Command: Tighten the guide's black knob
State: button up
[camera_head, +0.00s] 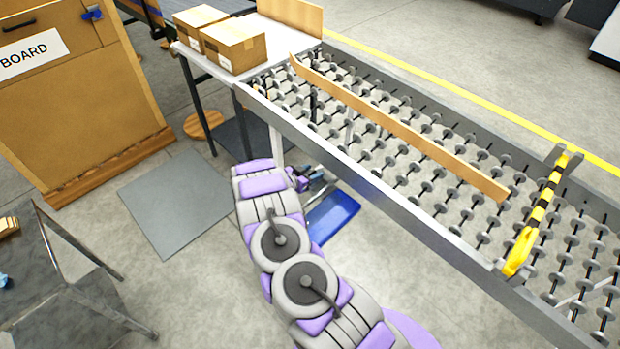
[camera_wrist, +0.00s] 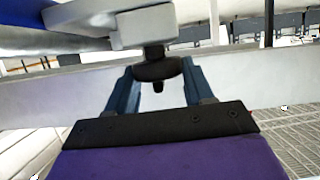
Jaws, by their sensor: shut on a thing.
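The black knob (camera_wrist: 157,70) hangs on a short dark stem under a light grey block (camera_wrist: 146,27) in the wrist view. My gripper (camera_wrist: 161,76) is shut on it, with one blue-grey finger on each side of its rim. A small tip shows below the knob, between the fingers. In the head view, the long wooden guide strip (camera_head: 405,128) runs diagonally over the conveyor's wheels. My grey and purple arm reaches to the conveyor's near side there. The knob and my fingertips cannot be made out in that view.
The conveyor's near side rail (camera_head: 385,195) runs beside my arm. A yellow-and-black bar (camera_head: 538,215) crosses the conveyor at right. Two cardboard boxes (camera_head: 236,45) stand on the table at its far end. A blue bin (camera_head: 335,214) lies on the floor below.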

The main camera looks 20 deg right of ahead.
jog(key=shift+w+r+m+g, duration=0.2)
jog(key=shift+m+g, duration=0.1)
jog(key=o, duration=1)
jog(key=shift+d+f, duration=0.15)
jog(key=shift+f, duration=0.05)
jog(key=shift+s, duration=0.1)
jog(key=p+v, duration=0.1)
jog(key=v, duration=1.6)
jog(key=shift+a+p, duration=0.35)
